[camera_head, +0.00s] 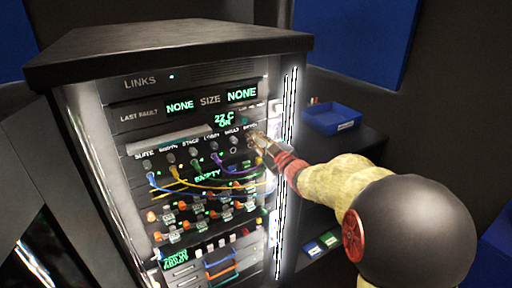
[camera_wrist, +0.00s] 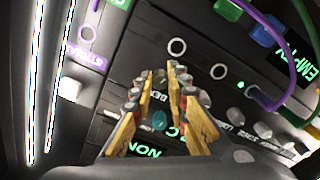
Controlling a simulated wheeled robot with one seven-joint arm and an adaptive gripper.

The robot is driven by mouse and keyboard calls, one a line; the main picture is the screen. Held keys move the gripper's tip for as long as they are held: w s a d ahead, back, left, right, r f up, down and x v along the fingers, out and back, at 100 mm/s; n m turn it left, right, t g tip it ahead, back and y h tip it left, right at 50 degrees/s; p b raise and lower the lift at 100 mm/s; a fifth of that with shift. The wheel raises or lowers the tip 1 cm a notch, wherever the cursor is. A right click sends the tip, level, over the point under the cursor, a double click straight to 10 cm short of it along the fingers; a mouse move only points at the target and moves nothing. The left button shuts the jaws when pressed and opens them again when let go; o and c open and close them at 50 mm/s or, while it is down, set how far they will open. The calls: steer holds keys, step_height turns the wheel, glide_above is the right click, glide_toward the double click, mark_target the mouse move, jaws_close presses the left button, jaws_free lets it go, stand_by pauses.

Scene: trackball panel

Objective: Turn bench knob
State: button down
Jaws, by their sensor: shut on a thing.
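The bench knob is at the right end of a row of small knobs on the rack panel; my gripper's fingers hide most or all of it in both views. My gripper (camera_head: 258,140) reaches in from the right, its fingertips at that end of the row. In the wrist view my gripper (camera_wrist: 162,70) shows two yellow-sided fingers pointing at the panel, closed around the knob's place. The knob's pointer and angle cannot be made out.
The rack (camera_head: 130,99) has other labelled knobs to the left. Coloured cables (camera_head: 225,170) hang just below the row, with orange-ended switches under them. A blue bin (camera_head: 332,119) stands on a dark surface to the right.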

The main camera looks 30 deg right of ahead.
steer(key=shift+n+b, duration=1.1)
steer(key=shift+n, duration=0.3)
steer(key=c, duration=1.7)
jaws_free()
steer(key=shift+c, duration=0.2)
steer(key=s, duration=1.2)
steer(key=shift+d, duration=0.2)
